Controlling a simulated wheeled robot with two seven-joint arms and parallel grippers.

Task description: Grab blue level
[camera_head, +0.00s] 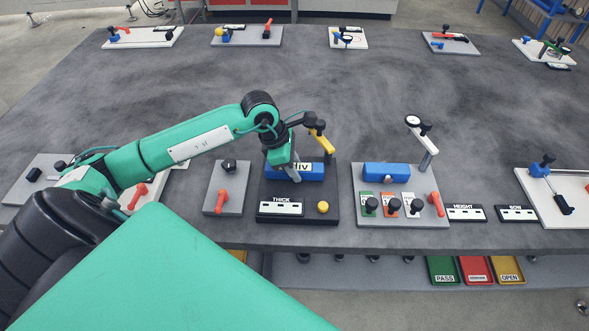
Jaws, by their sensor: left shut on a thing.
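A blue level (310,173), a long blue block with a pale label on its front, lies on the black fixture marked THICK. My left gripper (283,163) reaches down at its left half and is shut on it; the fingertips are small and partly hidden by the wrist. A second blue block (374,170), with a round silver spot, lies on the grey plate to the right, apart from the gripper. My right gripper is not in view.
A yellow-handled post (319,142) stands just right of the gripper, and a yellow knob (323,207) sits in front. Several fixture boards line the table's far edge; the dark table (330,85) between is clear.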

